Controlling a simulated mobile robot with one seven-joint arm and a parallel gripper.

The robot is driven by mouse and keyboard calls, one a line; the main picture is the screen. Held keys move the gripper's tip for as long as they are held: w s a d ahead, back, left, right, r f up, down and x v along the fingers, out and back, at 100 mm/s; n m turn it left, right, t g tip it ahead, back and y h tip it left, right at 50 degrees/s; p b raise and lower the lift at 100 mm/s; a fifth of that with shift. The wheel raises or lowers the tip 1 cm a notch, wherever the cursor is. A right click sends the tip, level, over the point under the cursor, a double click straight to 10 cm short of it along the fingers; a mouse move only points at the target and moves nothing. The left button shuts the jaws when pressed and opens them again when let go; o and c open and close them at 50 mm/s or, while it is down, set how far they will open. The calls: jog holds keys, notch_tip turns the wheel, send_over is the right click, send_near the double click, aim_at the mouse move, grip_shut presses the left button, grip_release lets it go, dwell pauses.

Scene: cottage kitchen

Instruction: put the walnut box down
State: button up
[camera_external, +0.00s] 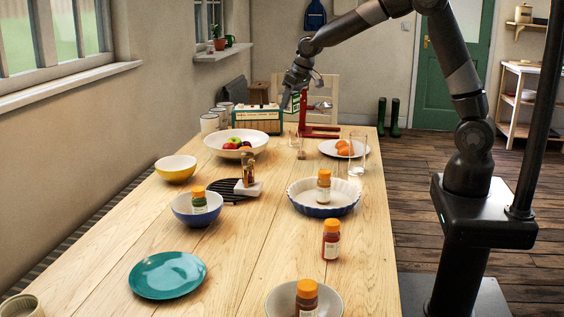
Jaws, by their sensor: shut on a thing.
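My gripper (287,99) is at the far end of the table, pointing down just right of the teal-and-wood radio (258,121). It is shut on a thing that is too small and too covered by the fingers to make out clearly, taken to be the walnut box. I cannot tell whether that thing touches the table or the radio. A brown wooden shape (259,92) shows behind the radio, left of the gripper; I cannot tell what it is.
A red stand (308,124) is close right of my gripper. A white fruit bowl (236,143), several glasses, a plate of oranges (343,149) and a pie dish (323,197) crowd the table (238,259). Bare wood shows around the teal plate (167,275) at the near left.

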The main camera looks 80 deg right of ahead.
jog(key=s+d, duration=0.3)
jog(key=d, duration=0.1)
notch_tip(320, 180, down, 11)
jog(key=w+a+f, duration=0.2)
jog(key=a, duration=0.1)
jog(key=w+a+f, duration=0.2)
jog(key=w+a, duration=0.1)
jog(key=w+a+f, duration=0.2)
jog(key=w+f, duration=0.1)
jog(key=shift+w+a, duration=0.15)
jog(key=shift+a, duration=0.25)
jog(key=shift+f, duration=2)
jog(key=shift+f, duration=0.1)
jog(key=o, duration=1)
